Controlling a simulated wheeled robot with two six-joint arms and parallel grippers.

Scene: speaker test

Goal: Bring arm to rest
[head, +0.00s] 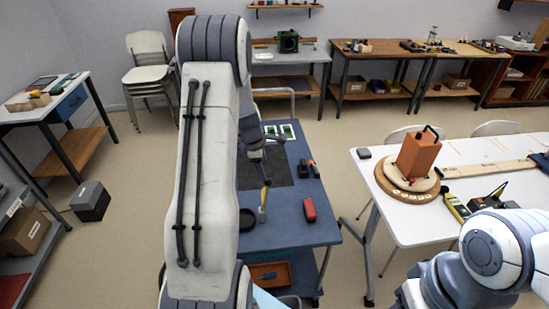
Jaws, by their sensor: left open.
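My left arm (212,170) rises large through the middle-left of the head view, bent at the top, its forearm coming down behind the upper link. My left gripper (267,142) shows small just right of this link, above the blue cart, partly hidden by the arm. It is open, and I see nothing held in it. My right arm (490,250) shows at the bottom right corner, beside the white table. Its gripper is out of view.
A blue cart (300,232) holds a red block (309,209) and small tools. At right, a white table (410,232) carries an orange box (417,155) on a round wooden base. Workbenches (370,48) line the back wall. Stacked chairs (148,75) stand at left.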

